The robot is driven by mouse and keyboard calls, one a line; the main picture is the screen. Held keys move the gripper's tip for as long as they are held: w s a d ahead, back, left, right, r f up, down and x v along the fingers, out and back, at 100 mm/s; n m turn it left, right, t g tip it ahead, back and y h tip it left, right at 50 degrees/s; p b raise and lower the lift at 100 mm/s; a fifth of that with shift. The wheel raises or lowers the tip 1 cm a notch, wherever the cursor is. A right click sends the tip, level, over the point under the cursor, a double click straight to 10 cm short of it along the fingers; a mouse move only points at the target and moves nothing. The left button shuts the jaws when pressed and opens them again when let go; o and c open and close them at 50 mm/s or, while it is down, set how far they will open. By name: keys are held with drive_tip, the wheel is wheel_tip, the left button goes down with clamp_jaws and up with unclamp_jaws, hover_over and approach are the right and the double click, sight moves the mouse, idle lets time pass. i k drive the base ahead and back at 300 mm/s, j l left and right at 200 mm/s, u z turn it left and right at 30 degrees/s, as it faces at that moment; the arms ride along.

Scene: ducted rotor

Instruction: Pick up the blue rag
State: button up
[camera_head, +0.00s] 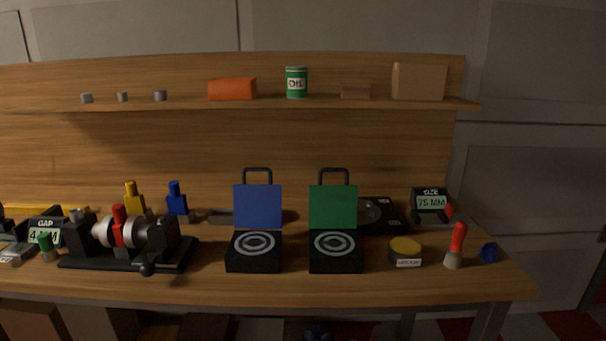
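A small, crumpled dark-blue thing (489,252), which looks like the blue rag, lies on the workbench (350,287) near its right end. It is just right of a red-handled tool with a pale base (455,247). Nothing covers it from this view. My gripper is not in view.
Two black boxes with a blue (258,206) and a green (333,207) raised panel stand mid-bench. A shelf (330,104) overhangs the back. The bench's front strip is clear.

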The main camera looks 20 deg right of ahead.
sight(489, 252)
drive_tip(key=z, duration=1.45)
